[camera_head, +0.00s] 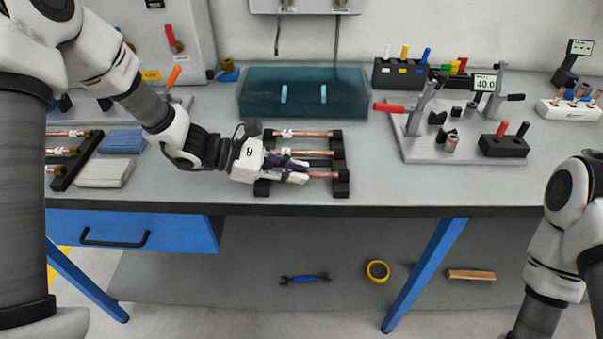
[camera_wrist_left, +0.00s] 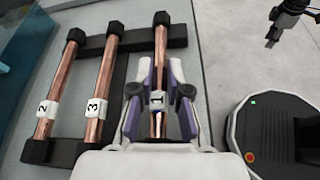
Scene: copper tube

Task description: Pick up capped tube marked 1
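The copper tube marked 1 (camera_wrist_left: 160,62) lies in the front place of a black rack (camera_head: 340,153), its white label (camera_wrist_left: 157,98) facing up. In the head view its right part (camera_head: 324,174) shows beyond the fingers. My left gripper (camera_wrist_left: 160,100) is open, with one finger on each side of this tube near the label and gaps visible beside it. The head view shows the same gripper (camera_head: 288,169) at the rack's front. Tubes marked 3 (camera_wrist_left: 101,80) and 2 (camera_wrist_left: 63,80) lie behind it. My right gripper (camera_wrist_left: 275,33) is small and dark in the wrist view; its opening is unclear.
A teal translucent box (camera_head: 345,95) stands behind the rack. A clamp fixture plate (camera_head: 408,145) is to the right. Another rack (camera_head: 78,160) with tubes and blue and grey blocks (camera_head: 104,173) are left. The table's front edge (camera_head: 400,208) is close to the rack.

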